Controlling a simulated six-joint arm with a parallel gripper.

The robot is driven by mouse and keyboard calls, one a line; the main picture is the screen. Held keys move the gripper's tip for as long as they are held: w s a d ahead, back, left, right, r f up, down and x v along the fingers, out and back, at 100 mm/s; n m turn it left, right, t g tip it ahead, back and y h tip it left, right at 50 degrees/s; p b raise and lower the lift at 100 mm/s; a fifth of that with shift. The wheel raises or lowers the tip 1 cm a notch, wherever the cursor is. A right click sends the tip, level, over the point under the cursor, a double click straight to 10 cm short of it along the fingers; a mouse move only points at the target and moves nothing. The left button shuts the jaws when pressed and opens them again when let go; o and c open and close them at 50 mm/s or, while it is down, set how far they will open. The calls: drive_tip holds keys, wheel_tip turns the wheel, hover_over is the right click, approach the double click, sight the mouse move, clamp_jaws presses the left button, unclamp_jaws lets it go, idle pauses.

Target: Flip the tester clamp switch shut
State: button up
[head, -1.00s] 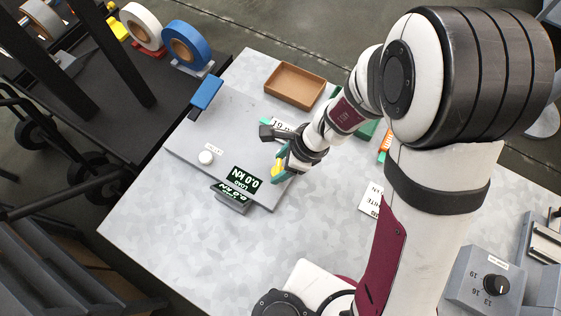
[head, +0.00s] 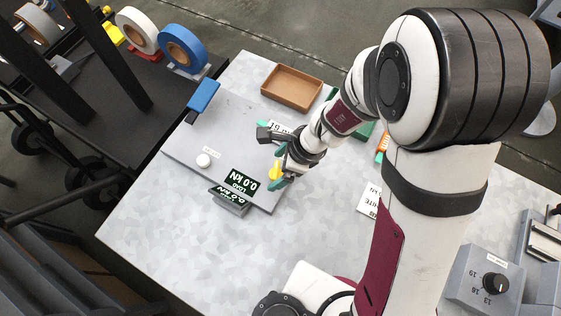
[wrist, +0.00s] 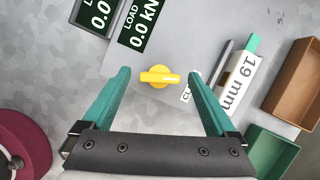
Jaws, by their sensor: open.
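The yellow clamp switch (wrist: 159,77) is on the grey tester panel (wrist: 190,30), its lever lying crosswise in the wrist view. A small label beginning "CL" is beside it, partly hidden by the right finger. In the head view the yellow switch (head: 275,171) shows between the teal fingers. My gripper (wrist: 159,73) is open and empty, with one fingertip on either side of the switch and gaps to both. I cannot tell how high the tips are above the panel. The tester displays (head: 240,182) read 0.0 kN.
A dark clamp block (head: 277,134) and a white "19 mm" label (wrist: 238,75) are close to the gripper. A brown tray (head: 291,88) and a green tray (wrist: 266,150) lie beyond. A white button (head: 204,160) and blue-topped part (head: 204,95) are on the panel's left.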

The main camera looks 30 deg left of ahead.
drive_tip(key=v, duration=1.5)
drive_tip(key=shift+r, duration=0.4)
drive_tip(key=shift+d, duration=0.1)
